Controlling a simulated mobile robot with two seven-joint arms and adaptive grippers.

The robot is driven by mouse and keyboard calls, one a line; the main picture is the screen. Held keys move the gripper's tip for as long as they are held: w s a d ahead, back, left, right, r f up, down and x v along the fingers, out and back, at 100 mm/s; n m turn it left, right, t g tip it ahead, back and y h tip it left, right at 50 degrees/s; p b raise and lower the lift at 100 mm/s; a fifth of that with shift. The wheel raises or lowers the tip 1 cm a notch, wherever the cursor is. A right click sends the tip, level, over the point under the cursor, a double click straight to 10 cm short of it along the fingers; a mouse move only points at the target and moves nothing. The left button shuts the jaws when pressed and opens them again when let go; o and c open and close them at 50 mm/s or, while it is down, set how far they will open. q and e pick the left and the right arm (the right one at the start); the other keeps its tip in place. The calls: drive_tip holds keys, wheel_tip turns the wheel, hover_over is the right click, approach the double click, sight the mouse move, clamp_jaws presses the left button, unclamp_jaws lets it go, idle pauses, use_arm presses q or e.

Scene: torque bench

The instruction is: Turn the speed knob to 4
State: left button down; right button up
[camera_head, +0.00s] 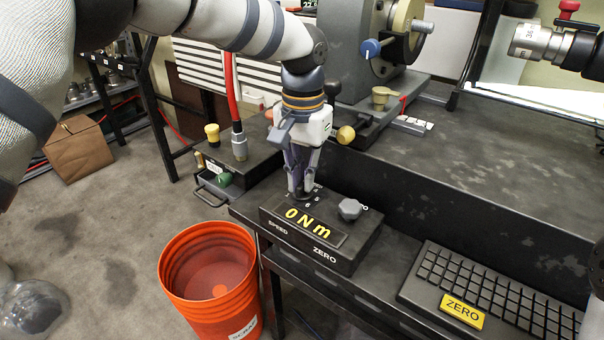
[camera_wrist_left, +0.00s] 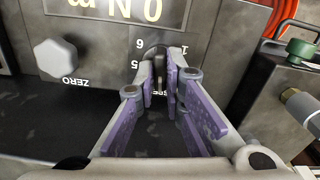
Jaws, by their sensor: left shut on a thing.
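The dark speed knob (camera_wrist_left: 159,68) sits on the black control box (camera_head: 309,262), behind the yellow "0 Nm" readout (camera_head: 308,223). My left gripper (camera_head: 303,191) points down at it from above, with its two purple-padded fingers shut on the knob's sides. The wrist view also shows the left gripper (camera_wrist_left: 161,75) around the knob. Scale digits 6, 5 and 1 show upside down around it there. The knob's pointer and the digits behind the fingers are hidden, so I cannot tell its setting.
A grey zero knob (camera_head: 350,209) stands on the same box, close to the right of the left fingers. A black keypad with a yellow ZERO key (camera_head: 462,310) lies at right. An orange bucket (camera_head: 208,275) stands below. A red hose (camera_head: 229,90) rises behind left.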

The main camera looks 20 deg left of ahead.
use_arm(q)
drive_tip(key=m, duration=0.6)
drive_tip(key=shift+m, duration=0.4)
idle(0.4)
drive_tip(key=c, duration=1.7)
unclamp_jaws()
wheel_tip(320, 180, up, 12)
